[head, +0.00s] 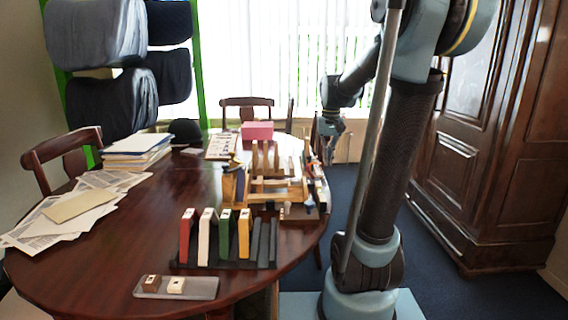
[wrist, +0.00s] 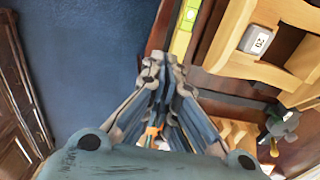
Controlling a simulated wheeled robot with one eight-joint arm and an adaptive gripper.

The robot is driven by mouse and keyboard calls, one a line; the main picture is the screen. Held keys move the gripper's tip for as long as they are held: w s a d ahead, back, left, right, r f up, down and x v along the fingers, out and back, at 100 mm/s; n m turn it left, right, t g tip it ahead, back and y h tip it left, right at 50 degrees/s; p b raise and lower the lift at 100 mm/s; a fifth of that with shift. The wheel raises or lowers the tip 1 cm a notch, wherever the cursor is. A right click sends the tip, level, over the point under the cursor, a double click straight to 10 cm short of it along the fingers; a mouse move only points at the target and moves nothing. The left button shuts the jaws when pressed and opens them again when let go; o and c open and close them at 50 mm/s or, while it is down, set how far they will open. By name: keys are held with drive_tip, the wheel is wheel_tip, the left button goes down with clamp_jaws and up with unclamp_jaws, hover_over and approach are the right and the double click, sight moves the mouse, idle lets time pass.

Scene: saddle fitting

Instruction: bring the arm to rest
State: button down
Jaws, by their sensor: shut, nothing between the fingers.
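My gripper (head: 329,148) hangs over the right edge of the round table, at the far right end of the wooden frame. In the wrist view its fingers (wrist: 162,72) are closed together and nothing shows between them. The light wooden frame (head: 272,184) stands on the table to the left of my gripper. In the wrist view the wooden frame (wrist: 240,30) fills the upper right, with a white tag (wrist: 257,40) marked 20 on it. How far the fingertips are from the frame I cannot tell.
A rack with red, white, green and yellow blocks (head: 226,232) stands at the table's front. A grey tray (head: 190,290) holds two small blocks. Papers (head: 75,208) lie at left, a pink box (head: 257,131) at back. A wooden cabinet (head: 490,140) stands right, across blue floor.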

drive_tip(key=s+d+f, duration=0.1)
drive_tip(key=s+f, duration=0.6)
drive_tip(key=s, duration=0.5)
drive_tip(key=s+d+f+t, duration=0.1)
drive_tip(key=s+f, duration=0.6)
drive_tip(key=s, duration=0.6)
drive_tip(key=shift+f+t, duration=0.3)
drive_tip(key=shift+f, duration=0.1)
drive_tip(key=shift+w+f, duration=0.2)
drive_tip(key=shift+w, duration=0.2)
